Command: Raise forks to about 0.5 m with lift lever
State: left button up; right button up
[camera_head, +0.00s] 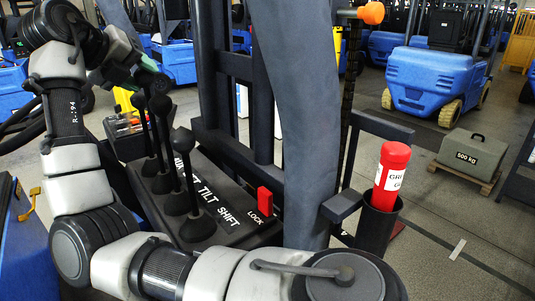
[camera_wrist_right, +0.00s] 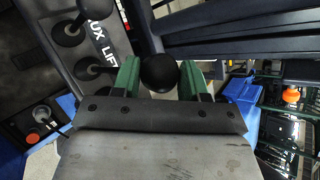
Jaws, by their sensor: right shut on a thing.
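The control console (camera_head: 240,225) carries a row of black levers with round knobs, its front print reading "TILT SHIFT", partly hidden by my arm. In the wrist view the labels "AUX LIFT" (camera_wrist_right: 108,30) show beside two lever boots. My right gripper (camera_head: 148,80), with green fingers, is over the far end of the row. In the wrist view my right gripper (camera_wrist_right: 160,78) is shut on a black lever knob (camera_wrist_right: 160,73), one finger on each side; I cannot tell for certain which lever it tops. The forks are not clearly in view. My left gripper is not in view.
A red LOCK switch (camera_head: 265,201) sits on the console. A red canister (camera_head: 392,166) stands in a black holder at the right. The dark mast (camera_head: 262,95) rises behind the console. A grey 500 kg weight (camera_head: 473,150) lies on a pallet near a blue forklift (camera_head: 430,78).

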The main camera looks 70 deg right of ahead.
jog(key=w+a+f+p, duration=0.1)
jog(key=w+a+p, duration=0.1)
jog(key=w+a, duration=0.2)
jog(key=a, duration=0.3)
jog(key=shift+a+f, duration=0.2)
dwell(0.4)
jog(key=shift+s+d+r, duration=0.2)
jog(key=shift+s+d, duration=0.1)
jog(key=shift+d, duration=0.25)
jog(key=shift+s+d+r, duration=0.15)
jog(key=shift+s+d, duration=0.2)
jog(key=shift+d, duration=0.25)
jog(key=shift+s+d+r, duration=0.2)
jog(key=shift+s+d, duration=0.1)
jog(key=shift+d, duration=0.25)
jog(key=shift+w+a, duration=0.1)
jog(key=shift+a, duration=0.1)
jog(key=shift+s+d+r, duration=0.1)
jog(key=shift+s+d, duration=0.25)
jog(key=shift+d, duration=0.3)
dwell(1.3)
